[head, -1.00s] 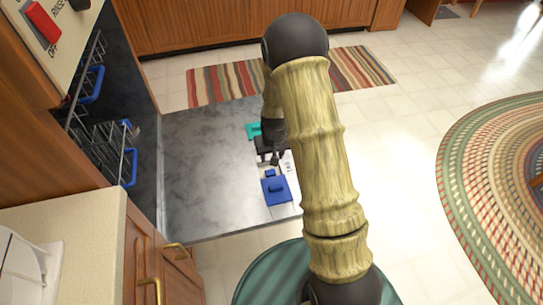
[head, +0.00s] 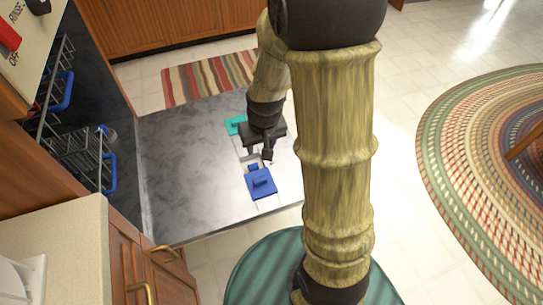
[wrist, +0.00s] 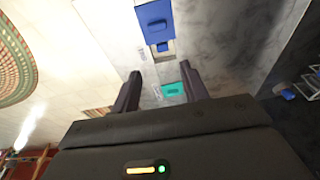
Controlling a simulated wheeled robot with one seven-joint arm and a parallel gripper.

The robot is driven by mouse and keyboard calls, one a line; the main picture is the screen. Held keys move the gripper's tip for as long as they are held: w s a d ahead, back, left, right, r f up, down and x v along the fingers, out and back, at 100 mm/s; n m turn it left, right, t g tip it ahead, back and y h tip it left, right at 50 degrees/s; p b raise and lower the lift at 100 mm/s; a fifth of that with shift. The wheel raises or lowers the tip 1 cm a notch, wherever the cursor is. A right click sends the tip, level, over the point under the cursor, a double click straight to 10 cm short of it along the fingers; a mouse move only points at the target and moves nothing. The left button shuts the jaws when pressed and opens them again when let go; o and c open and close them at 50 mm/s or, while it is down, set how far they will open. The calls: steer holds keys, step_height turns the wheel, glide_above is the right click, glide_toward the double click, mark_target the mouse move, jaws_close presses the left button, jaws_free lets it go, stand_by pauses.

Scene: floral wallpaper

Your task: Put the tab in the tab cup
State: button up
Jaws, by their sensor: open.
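A blue flap or lid (head: 261,183) lies on the grey open dishwasher door, on a pale dispenser panel; it also shows at the top of the wrist view (wrist: 154,20). A small blue piece (wrist: 162,46) sits beside it, at the edge of a grey recess. A teal piece (wrist: 174,91) lies further along the panel, partly hidden by my arm in the head view (head: 234,124). I cannot tell for sure which is the tab or the tab cup. My gripper (head: 264,154) is open and empty above the panel. Its fingers (wrist: 160,80) frame the teal piece.
The dishwasher racks (head: 85,155) with blue handles stand inside the opening at left. A counter (head: 60,245) and cabinet with brass handles are at lower left. A striped rug (head: 205,78) lies beyond the door. The door's left part is bare.

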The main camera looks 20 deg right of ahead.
steer(key=s+r, duration=0.5)
steer(key=s, duration=0.3)
steer(key=shift+s, duration=0.2)
steer(key=shift+s, duration=0.1)
stand_by(0.4)
